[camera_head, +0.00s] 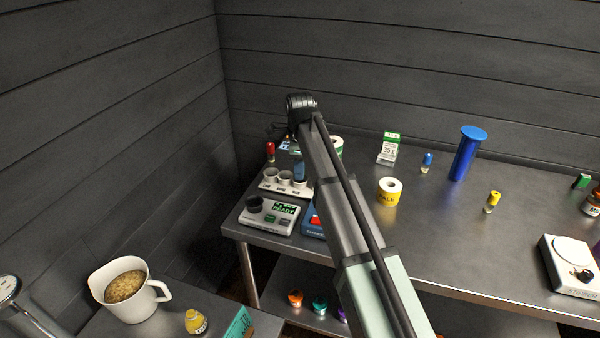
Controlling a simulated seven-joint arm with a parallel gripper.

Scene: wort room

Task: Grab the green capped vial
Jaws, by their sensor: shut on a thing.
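My arm reaches over the bench, and its end hangs down at the back left. Similar small vials stand with a red cap (270,151), a blue cap (427,162) and a yellow cap (492,201).
The cup rack (272,186) and a scale (269,215) stand at the bench's left end. A yellow-labelled roll (389,192), a green-white carton (389,149) and a tall blue cylinder (466,155) stand mid-bench. A white device (570,268) is at right.

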